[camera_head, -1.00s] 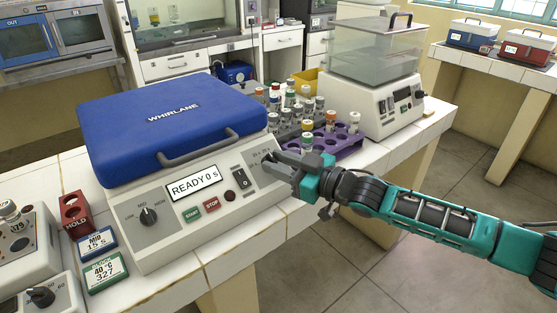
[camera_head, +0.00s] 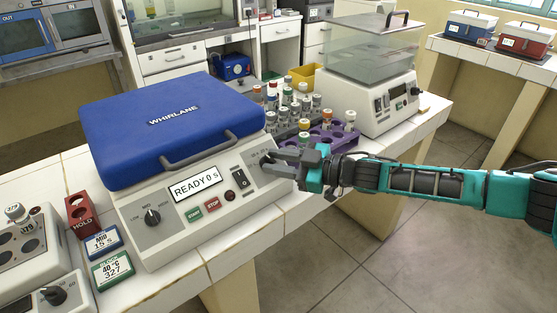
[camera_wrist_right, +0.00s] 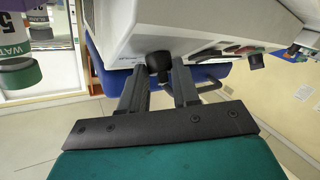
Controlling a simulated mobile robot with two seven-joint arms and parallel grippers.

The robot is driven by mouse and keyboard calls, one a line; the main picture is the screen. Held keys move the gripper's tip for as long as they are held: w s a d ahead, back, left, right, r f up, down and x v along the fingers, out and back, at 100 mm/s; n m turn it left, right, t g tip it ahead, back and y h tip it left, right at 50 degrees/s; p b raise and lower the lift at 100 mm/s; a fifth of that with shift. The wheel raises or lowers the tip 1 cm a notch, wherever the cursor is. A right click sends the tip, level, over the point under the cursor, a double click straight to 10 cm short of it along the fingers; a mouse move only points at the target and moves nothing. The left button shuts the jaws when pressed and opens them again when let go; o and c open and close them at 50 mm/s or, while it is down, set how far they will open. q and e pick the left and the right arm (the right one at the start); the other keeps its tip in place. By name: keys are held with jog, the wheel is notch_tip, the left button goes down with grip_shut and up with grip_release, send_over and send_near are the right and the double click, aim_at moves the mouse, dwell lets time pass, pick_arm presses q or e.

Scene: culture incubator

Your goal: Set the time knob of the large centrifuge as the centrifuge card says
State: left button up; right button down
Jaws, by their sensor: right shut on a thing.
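The large centrifuge (camera_head: 165,245) has a blue lid (camera_head: 170,125) marked WHIRLANE, shut, and a display (camera_head: 195,187) reading READY 0 s. Its speed knob (camera_head: 152,217) points near MID. The time knob is hidden behind my right gripper in the head view; a dark knob (camera_wrist_right: 158,62) shows between the fingers in the right wrist view. My right gripper (camera_head: 272,165) is shut on this knob at the right end of the panel. The blue-edged card (camera_head: 103,242) in front reads MID 15 s. My left gripper is not in view.
A red HOLD block (camera_head: 82,214) and a green-edged 40 °C card (camera_head: 112,270) lie left of the centrifuge. A purple rack (camera_head: 345,137) with capped tubes stands behind my right gripper. Another machine with a clear cover (camera_head: 385,110) stands at the back right.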

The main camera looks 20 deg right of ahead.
jog(key=shift+r, duration=0.1)
jog(key=c, duration=0.8)
grip_release()
jog(key=v, duration=1.2)
jog(key=shift+s+d+b, duration=0.25)
jog(key=shift+d+b, duration=0.05)
